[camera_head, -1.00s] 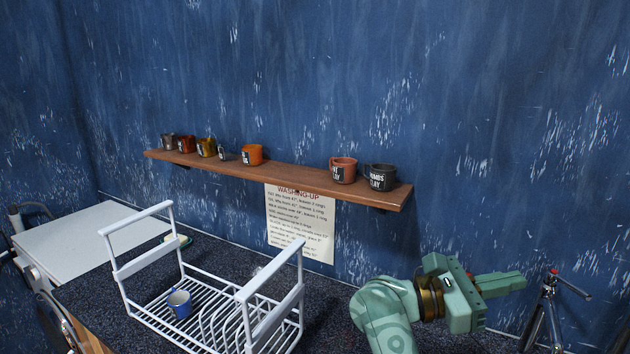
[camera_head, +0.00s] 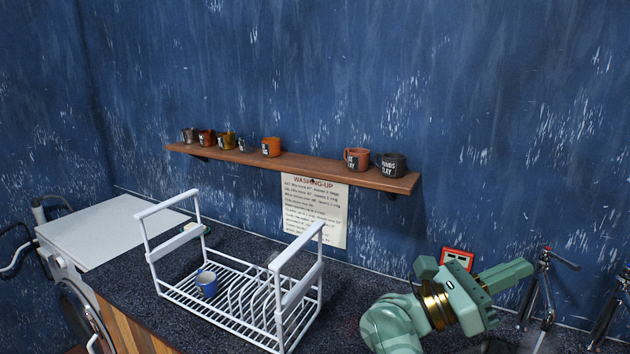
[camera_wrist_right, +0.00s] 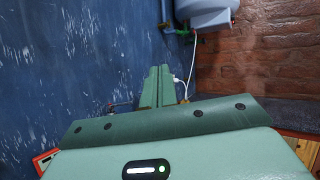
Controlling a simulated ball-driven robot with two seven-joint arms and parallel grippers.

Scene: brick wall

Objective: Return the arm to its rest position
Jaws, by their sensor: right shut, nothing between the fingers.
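My right gripper (camera_head: 530,267) is at the lower right of the head view, in front of the blue wall, with its fingers pointing right. Its fingers are together and hold nothing. In the right wrist view the shut fingers (camera_wrist_right: 157,86) also show, with blue wall to the left and brick wall to the right. My left arm and gripper are not in view.
A white dish rack (camera_head: 283,273) with a blue mug (camera_head: 206,283) stands on the dark counter (camera_head: 225,250). A wooden shelf (camera_head: 310,163) holds several mugs. A tap (camera_head: 543,290) is close to my right gripper. A red-framed panel (camera_head: 458,257) is behind it.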

